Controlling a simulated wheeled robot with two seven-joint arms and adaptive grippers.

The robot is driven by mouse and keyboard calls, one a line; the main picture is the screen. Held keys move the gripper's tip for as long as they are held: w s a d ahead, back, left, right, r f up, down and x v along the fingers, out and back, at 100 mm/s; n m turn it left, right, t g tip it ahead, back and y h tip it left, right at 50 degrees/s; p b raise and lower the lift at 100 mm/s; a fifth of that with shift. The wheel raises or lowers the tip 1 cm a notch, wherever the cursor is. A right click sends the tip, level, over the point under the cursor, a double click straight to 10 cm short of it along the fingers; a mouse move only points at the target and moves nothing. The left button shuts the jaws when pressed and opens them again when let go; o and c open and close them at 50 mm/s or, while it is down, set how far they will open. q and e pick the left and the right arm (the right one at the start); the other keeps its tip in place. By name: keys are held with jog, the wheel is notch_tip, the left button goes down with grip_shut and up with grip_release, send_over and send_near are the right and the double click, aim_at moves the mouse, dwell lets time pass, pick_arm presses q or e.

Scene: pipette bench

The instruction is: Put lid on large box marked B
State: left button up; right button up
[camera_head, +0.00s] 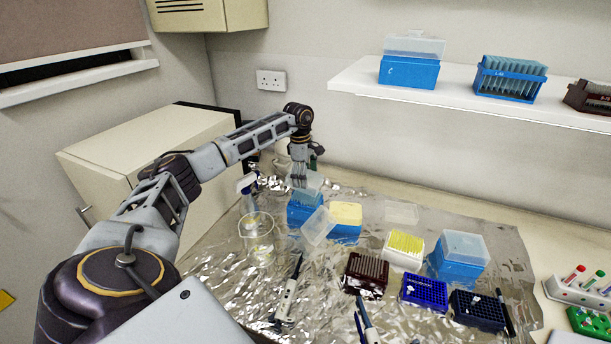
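My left gripper (299,178) points straight down at the back of the foil-covered bench. Its fingertips are at a clear lid (313,184) over a blue box (303,210); I cannot tell whether they grip the lid. Another blue box (345,232) with a pale yellow top stands just to its right, open. A clear lid (318,227) leans at a tilt in front of these two. A larger blue box (457,266) at the right has a clear lid (466,246) on it. No letter B is readable on any bench box. My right gripper is out of view.
A clear flat lid (401,212) lies at the back. A beaker (257,236) stands left, pipettes (288,299) in front. A white box of yellow tips (404,249), a brown rack (367,272) and a blue rack (424,291) fill the middle. A shelf (450,94) overhangs the back right.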

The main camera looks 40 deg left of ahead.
aim_at(306, 199)
pick_arm(q)
jog(key=shift+f, duration=0.15)
jog(key=shift+f+b, duration=0.6)
jog(key=shift+f, duration=0.15)
jog(key=shift+f+b, duration=0.9)
jog(key=shift+f, duration=0.35)
jog(key=shift+f+b, duration=0.5)
jog(key=shift+f, duration=0.45)
jog(key=shift+s+f, duration=0.2)
jog(key=shift+f, duration=0.3)
jog(key=shift+c, duration=0.5)
jog(key=shift+f, duration=0.25)
jog(key=shift+d, duration=0.1)
jog(key=shift+w+r, duration=0.1)
jog(key=shift+r, duration=0.05)
jog(key=shift+w+r, duration=0.15)
jog(key=shift+r, duration=0.15)
